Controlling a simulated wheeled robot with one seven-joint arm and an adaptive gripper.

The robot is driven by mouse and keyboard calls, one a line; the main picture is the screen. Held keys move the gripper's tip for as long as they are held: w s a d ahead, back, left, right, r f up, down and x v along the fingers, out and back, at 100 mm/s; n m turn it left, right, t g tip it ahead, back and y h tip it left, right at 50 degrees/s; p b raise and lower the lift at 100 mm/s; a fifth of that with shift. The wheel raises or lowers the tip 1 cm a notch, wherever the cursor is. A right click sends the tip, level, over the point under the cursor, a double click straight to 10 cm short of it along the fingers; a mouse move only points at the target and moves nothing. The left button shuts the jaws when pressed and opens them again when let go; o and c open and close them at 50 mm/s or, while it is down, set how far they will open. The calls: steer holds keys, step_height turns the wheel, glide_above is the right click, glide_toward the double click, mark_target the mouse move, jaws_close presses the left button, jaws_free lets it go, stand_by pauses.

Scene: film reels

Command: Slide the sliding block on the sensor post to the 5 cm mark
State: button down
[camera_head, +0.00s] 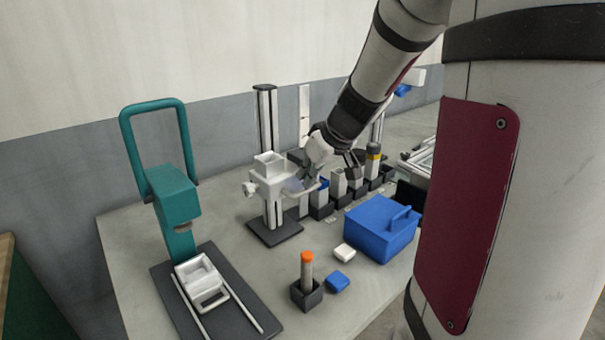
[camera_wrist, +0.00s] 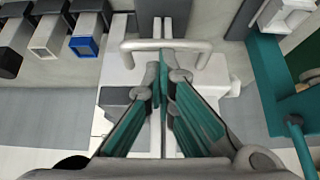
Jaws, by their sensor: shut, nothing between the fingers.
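In the wrist view, the block's pale handle (camera_wrist: 165,44) arches in front of the post. My gripper (camera_head: 303,182) is shut and empty beside the block, its teal-padded fingertips (camera_wrist: 164,62) close to the handle bar. I cannot tell whether they touch it. No 5 cm mark can be read.
A teal press (camera_head: 172,195) stands at left. Several dark holders with tubes (camera_head: 339,184) stand in a row right of the post. A blue box (camera_head: 378,230) and an orange-capped tube (camera_head: 307,268) stand in front. The table between press and post is clear.

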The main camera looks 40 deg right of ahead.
steer(key=shift+f+b, duration=1.2)
steer(key=shift+f, duration=0.15)
steer(key=shift+r, duration=0.1)
